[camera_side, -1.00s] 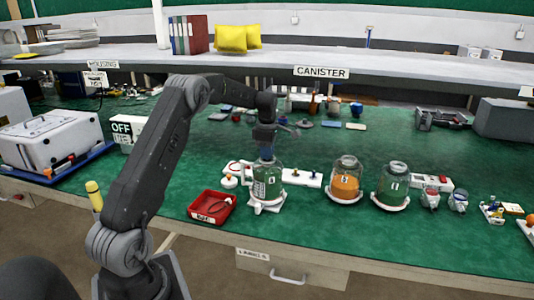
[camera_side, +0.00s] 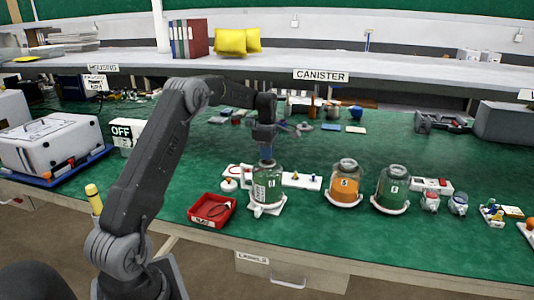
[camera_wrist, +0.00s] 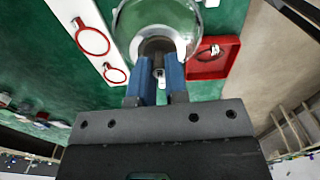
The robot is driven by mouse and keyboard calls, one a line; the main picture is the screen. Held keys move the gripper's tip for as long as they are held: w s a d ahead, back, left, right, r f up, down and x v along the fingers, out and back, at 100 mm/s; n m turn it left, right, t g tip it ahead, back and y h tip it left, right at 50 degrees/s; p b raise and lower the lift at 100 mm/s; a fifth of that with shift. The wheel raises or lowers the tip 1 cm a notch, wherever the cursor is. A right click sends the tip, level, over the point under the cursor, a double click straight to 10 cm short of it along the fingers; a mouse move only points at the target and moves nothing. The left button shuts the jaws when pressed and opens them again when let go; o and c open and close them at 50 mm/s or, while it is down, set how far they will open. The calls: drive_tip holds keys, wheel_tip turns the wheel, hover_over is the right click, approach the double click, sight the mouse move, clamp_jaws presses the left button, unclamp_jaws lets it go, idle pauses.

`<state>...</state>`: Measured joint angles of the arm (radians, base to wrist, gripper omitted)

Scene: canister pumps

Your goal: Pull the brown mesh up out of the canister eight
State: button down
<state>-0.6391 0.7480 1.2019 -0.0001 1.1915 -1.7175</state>
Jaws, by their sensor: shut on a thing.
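A clear canister with green showing through and a white label (camera_side: 267,188) stands on a white base below my gripper. I cannot read its number surely. My gripper (camera_side: 266,156) points straight down at this canister's mouth. In the wrist view the blue fingers of my gripper (camera_wrist: 159,88) are shut on a small grey post at the middle of a dark brown round piece (camera_wrist: 153,46), which looks like the mesh. The clear round canister rim (camera_wrist: 122,14) surrounds it. The fingers hide part of the brown piece, and how deep it sits cannot be told.
An orange-filled canister (camera_side: 344,186) and a green one (camera_side: 391,190) stand to the right. A red tray (camera_side: 210,208) with a dark loop in it lies close on the left.

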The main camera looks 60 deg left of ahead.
drive_tip(key=shift+r, duration=0.15)
drive_tip(key=shift+r, duration=1.1)
drive_tip(key=shift+r, duration=0.35)
drive_tip(key=shift+r, duration=2.1)
